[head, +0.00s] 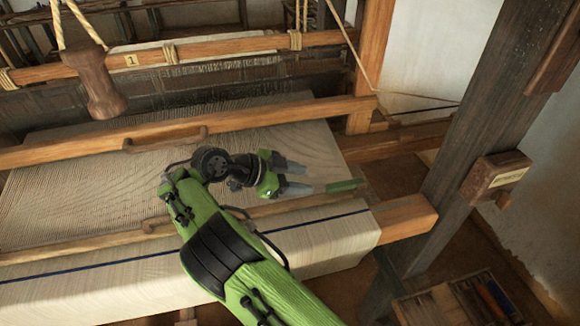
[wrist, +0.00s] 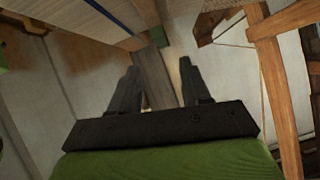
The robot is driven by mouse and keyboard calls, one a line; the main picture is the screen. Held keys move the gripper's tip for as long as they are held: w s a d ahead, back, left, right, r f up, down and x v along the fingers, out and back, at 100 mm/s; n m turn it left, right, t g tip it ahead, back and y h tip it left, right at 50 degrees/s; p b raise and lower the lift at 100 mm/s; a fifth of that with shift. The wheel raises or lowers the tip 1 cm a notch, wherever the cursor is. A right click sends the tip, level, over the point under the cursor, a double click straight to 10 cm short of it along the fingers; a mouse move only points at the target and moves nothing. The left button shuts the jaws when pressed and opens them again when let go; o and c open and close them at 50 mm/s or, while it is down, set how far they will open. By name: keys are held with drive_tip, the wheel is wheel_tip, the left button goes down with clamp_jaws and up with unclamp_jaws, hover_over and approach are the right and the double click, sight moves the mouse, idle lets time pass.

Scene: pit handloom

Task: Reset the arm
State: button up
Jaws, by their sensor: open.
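My green arm reaches up from the bottom of the head view, over the woven cloth (head: 90,185) of the loom. My gripper (head: 308,178) is above the right part of the cloth, its two grey fingers pointing right, apart and with nothing between them. In the wrist view my gripper (wrist: 160,68) also shows two separated dark fingers, with a post and floor beyond them.
A small green bar (head: 345,185) shows just right of my fingertips. Wooden beams (head: 220,122) cross the loom. A dark post (head: 465,130) with a small wooden box (head: 496,176) stands at the right. A tray (head: 420,308) of several sticks sits lower right.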

drive_tip(key=p+v, duration=0.1)
drive_tip(key=v, duration=0.2)
drive_tip(key=shift+r, duration=0.1)
